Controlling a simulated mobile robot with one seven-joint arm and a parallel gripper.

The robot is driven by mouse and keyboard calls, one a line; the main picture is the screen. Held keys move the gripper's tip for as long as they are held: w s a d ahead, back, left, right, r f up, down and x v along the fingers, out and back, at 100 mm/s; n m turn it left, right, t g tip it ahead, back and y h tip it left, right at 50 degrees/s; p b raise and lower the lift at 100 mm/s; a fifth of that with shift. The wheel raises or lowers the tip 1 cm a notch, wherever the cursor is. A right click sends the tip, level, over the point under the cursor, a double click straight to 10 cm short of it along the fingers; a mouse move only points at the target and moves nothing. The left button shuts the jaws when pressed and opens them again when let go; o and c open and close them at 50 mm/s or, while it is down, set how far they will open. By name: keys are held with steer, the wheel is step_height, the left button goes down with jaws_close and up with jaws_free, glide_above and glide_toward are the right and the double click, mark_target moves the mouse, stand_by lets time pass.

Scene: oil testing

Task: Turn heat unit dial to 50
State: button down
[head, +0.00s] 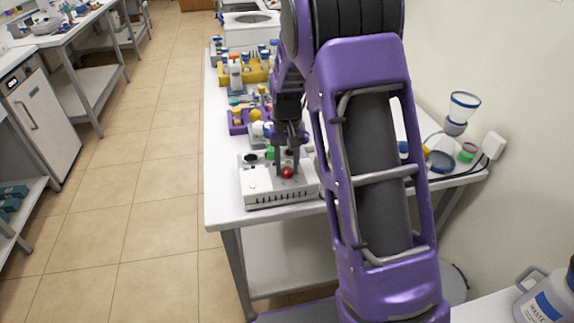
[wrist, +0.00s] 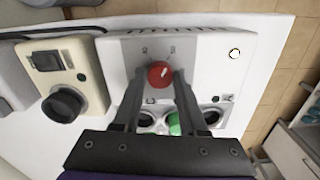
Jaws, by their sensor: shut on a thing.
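The heat unit (head: 262,199) is a white box at the near edge of the white table. Its red dial (head: 287,172) sits on its top, toward the right of the front; it also shows in the wrist view (wrist: 160,74), with a white pointer mark on it. My gripper (head: 287,168) reaches down from above, and in the wrist view its two dark fingers (wrist: 160,80) stand on either side of the dial, shut on it. The scale numbers around the dial are too small to read, so I cannot tell the setting.
Round openings (wrist: 209,117) and a green cap (wrist: 174,124) lie on the unit behind the dial. A beige device with a black knob (wrist: 64,104) stands beside the unit. Racks of bottles (head: 243,72) fill the table farther back. The tiled floor left of the table is clear.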

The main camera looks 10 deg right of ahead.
mark_target(287, 170)
steer(key=shift+c, duration=2.2)
jaws_free()
step_height(287, 170, up, 18)
steer(key=shift+f, duration=0.25)
